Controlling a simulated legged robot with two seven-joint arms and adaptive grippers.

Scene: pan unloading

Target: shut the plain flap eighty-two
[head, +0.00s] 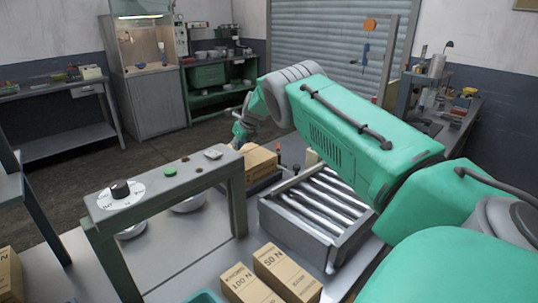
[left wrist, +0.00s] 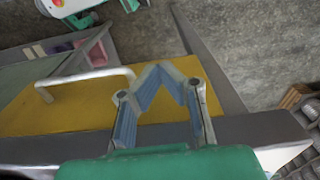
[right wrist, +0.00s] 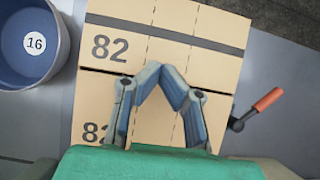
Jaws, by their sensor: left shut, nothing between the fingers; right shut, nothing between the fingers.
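A cardboard box (head: 260,158) stands beyond the green-grey frame in the head view, partly hidden by the frame. In the right wrist view its top shows two panels marked 82. The far panel (right wrist: 195,22) has a dark band across it; the near panel (right wrist: 92,100) is plain apart from its number and dashed lines. A dark line separates them; I cannot tell how far either is raised. My right gripper (right wrist: 161,68) is shut and empty above the panels, and in the head view it is beside the box. My left gripper (left wrist: 159,68) is shut and empty over a yellow surface.
A blue tub marked 16 (right wrist: 30,45) and an orange-handled lever (right wrist: 266,100) flank the box. A roller conveyor (head: 318,205) stands right of the frame (head: 175,185). Cartons (head: 285,272) lie at the front. A white handle (left wrist: 85,78) rises from the yellow surface.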

